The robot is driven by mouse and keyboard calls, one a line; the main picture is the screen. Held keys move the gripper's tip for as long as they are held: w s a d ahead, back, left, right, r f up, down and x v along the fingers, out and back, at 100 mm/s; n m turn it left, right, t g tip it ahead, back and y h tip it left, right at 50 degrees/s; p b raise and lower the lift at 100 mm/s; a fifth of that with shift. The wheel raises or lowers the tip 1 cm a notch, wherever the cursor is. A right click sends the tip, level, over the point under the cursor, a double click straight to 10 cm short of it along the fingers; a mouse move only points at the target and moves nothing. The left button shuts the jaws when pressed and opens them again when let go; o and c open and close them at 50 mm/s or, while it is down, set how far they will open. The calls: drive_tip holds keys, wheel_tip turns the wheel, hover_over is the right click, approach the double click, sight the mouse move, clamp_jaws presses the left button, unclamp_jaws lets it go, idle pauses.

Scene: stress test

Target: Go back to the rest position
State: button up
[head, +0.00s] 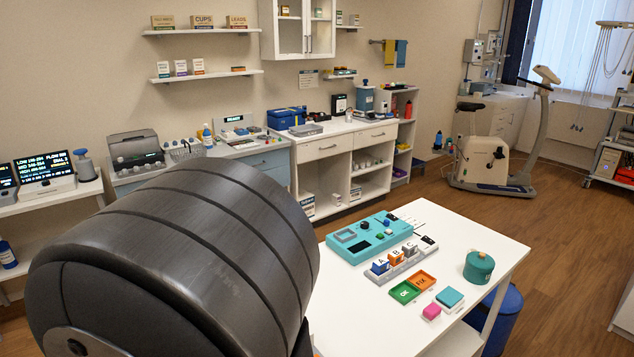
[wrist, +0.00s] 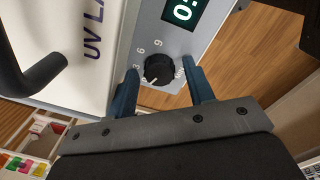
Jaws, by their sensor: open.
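In the wrist view my gripper (wrist: 160,70) is open. Its two blue fingers stand either side of a black round knob (wrist: 158,69) on the grey panel of a white device marked "UV LA…" (wrist: 80,55). Touch between fingers and knob cannot be told. Numbers 3, 6 and 9 are printed around the knob, and a dark display (wrist: 183,10) with a pale digit is above it. In the head view a large dark link of my arm fills the lower left; my gripper and this device do not show there.
The wrist view shows a black curved handle (wrist: 35,75) at the left. In the head view a white table (head: 490,240) bears a teal device (head: 350,250), lettered blocks (head: 396,257), green and orange trays (head: 404,292) and a teal round tin (head: 479,266). A blue bin (head: 505,310) stands beside it.

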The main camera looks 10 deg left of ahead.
drive_tip(key=shift+w+n, duration=0.1)
drive_tip(key=shift+n, duration=0.2)
drive_tip(key=n, duration=0.7)
drive_tip(key=shift+r, duration=1.95)
